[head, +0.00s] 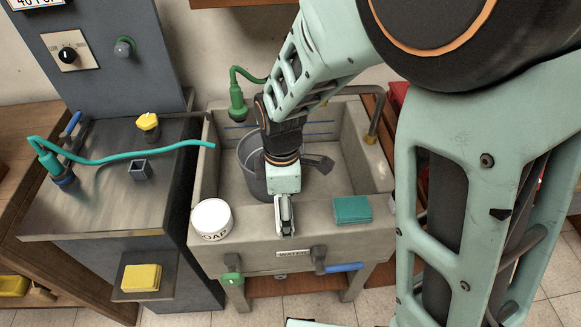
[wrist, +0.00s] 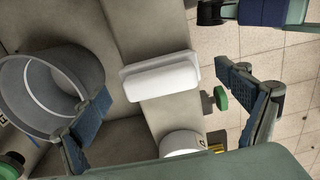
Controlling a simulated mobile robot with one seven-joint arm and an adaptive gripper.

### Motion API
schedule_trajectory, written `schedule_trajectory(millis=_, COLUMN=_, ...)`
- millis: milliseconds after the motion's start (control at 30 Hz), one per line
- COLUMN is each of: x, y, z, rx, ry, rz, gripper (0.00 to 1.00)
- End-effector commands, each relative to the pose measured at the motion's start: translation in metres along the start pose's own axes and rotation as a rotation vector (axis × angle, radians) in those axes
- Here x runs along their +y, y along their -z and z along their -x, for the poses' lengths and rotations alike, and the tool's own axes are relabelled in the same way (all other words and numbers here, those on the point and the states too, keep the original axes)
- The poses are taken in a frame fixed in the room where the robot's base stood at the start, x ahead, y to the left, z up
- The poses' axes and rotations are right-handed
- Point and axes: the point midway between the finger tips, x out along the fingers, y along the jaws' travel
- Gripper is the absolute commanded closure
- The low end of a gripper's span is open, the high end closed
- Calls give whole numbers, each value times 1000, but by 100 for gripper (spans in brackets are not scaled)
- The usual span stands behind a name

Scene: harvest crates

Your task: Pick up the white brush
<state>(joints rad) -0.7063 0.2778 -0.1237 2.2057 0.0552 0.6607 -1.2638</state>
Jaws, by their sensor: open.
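In the wrist view the white brush (wrist: 160,77) lies on the sink's grey front rim, its white back turned up. My gripper (wrist: 163,87) is open above it, one finger on each side and apart from it. In the head view my gripper (head: 285,212) points down over the sink's front rim, between the soap tub and the green sponge. It hides most or all of the brush there. I cannot tell the exact height between the fingertips and the brush.
A white soap tub (head: 212,218) and a green sponge (head: 352,209) stand on the rim at either side. A grey bucket (head: 250,153) is in the sink (head: 345,150). A green valve knob (head: 232,279) and a blue lever (head: 345,267) stick out in front.

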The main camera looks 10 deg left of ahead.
Motion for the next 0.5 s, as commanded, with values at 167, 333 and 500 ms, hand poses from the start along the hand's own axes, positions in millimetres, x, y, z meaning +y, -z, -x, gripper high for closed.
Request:
schedule_trajectory(millis=167, x=0, y=0, z=0, rx=0, ry=0, rz=0, gripper=22)
schedule_trajectory(millis=333, x=0, y=0, z=0, rx=0, ry=0, rz=-1, gripper=40)
schedule_trajectory(millis=500, x=0, y=0, z=0, rx=0, ry=1, rz=-1, gripper=59)
